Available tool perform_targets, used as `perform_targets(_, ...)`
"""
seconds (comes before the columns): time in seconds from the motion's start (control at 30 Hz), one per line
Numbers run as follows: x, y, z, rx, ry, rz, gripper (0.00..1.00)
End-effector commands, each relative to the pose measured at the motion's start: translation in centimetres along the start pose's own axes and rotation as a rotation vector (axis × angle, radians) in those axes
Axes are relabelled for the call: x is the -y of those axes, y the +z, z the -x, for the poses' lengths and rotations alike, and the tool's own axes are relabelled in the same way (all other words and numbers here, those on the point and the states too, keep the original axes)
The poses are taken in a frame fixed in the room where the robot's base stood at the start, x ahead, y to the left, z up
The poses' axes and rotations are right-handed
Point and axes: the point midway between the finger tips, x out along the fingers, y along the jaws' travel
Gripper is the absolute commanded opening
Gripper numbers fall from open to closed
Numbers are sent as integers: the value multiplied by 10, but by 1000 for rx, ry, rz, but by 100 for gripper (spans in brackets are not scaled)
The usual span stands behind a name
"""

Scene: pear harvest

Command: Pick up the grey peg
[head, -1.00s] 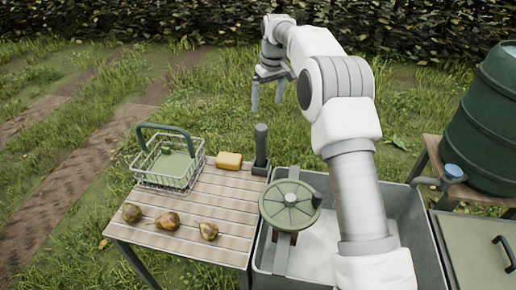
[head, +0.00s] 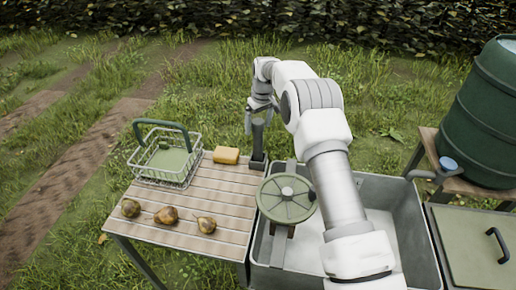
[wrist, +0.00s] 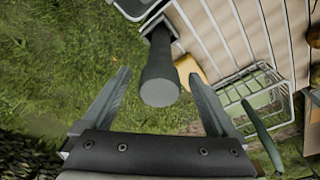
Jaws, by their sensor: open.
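The grey peg (head: 258,141) stands upright in a small dark holder (head: 258,163) at the back right corner of the slatted table. In the wrist view the peg (wrist: 160,82) shows end-on, its round top facing the camera. My gripper (head: 259,121) is over the peg with its fingers pointing down. In the wrist view the open gripper (wrist: 158,76) has one finger on each side of the peg, with gaps on both sides. I cannot tell how far down the peg the fingertips reach.
A yellow sponge (head: 226,155) lies left of the peg on the table (head: 190,240). A wire basket with a green handle (head: 165,180) and three pears (head: 167,215) are further left. A grey basin (head: 385,195) with a green wheel (head: 286,198) stands right.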

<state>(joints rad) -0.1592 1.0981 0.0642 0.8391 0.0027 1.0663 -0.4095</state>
Motion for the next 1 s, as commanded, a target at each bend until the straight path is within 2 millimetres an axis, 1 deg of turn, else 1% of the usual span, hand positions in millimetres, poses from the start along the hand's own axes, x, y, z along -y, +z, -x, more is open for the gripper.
perform_targets(0.2,1,0,-31,3,-2,0,93)
perform_targets(0.3,1,-1,-41,2,-1,0,93)
perform_targets(0.4,0,-1,-45,1,-1,0,93)
perform_targets(0.6,0,-1,-46,0,0,0,93)
perform_targets(0.67,0,-1,-45,1,0,0,84)
perform_targets(0.8,0,-1,-45,1,0,0,59)
perform_targets(0.97,0,-1,-45,1,0,0,30)
perform_targets(1.0,0,-1,-45,1,0,0,23)
